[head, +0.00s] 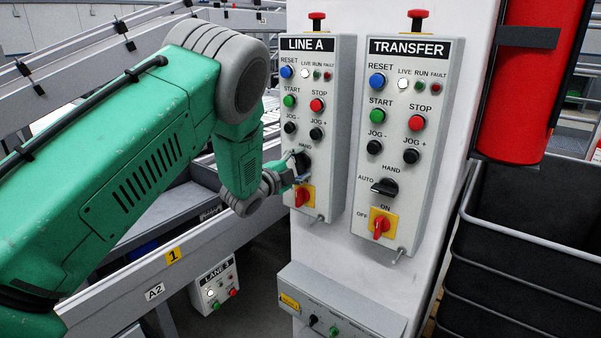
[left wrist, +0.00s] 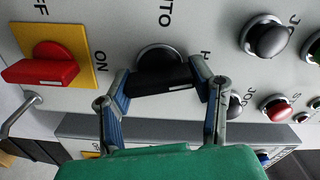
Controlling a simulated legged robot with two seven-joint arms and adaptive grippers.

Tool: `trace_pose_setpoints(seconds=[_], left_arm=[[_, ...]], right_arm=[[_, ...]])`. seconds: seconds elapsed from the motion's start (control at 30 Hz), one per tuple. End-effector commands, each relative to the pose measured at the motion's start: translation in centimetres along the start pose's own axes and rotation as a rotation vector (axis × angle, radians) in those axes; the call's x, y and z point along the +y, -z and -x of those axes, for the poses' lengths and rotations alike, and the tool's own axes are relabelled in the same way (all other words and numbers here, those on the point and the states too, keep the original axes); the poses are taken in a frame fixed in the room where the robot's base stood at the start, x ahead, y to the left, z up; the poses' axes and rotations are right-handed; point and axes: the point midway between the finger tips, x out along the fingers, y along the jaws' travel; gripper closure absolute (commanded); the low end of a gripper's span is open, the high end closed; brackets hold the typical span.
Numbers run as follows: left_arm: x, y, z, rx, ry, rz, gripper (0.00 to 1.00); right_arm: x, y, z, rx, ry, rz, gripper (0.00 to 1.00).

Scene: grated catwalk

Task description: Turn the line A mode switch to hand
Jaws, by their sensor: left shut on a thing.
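The LINE A panel (head: 318,110) is left of the TRANSFER panel in the head view. Its black mode switch (head: 304,161) sits below the HAND label, partly covered by my left gripper (head: 288,179). In the left wrist view the switch (left wrist: 160,74) lies between the two fingertips of my left gripper (left wrist: 162,82), which is shut on its handle from both ends. The handle lies lengthwise toward the partly hidden HAND label, across the direction of the AUTO label. My right gripper is not in view.
A red rotary switch on a yellow plate (head: 308,191) is just below the mode switch, and it shows close by in the left wrist view (left wrist: 45,68). Jog buttons are above. The TRANSFER panel (head: 410,140) is to the right, its switch (head: 384,187) pointing at AUTO.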

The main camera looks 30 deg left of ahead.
Motion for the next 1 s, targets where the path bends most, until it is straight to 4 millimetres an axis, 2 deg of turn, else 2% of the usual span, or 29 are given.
trace_pose_setpoints(seconds=[0.1,0.4,1.0], left_arm=[[0.6,0.0,0.0,0.001,-0.006,-0.093,0.80],[0.7,-0.1,0.1,0.000,-0.008,-0.257,0.80],[0.8,-0.1,0.1,0.000,-0.014,-0.324,0.80]], right_arm=[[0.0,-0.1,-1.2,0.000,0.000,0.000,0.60],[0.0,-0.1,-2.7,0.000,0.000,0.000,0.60],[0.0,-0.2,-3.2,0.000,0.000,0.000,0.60]])
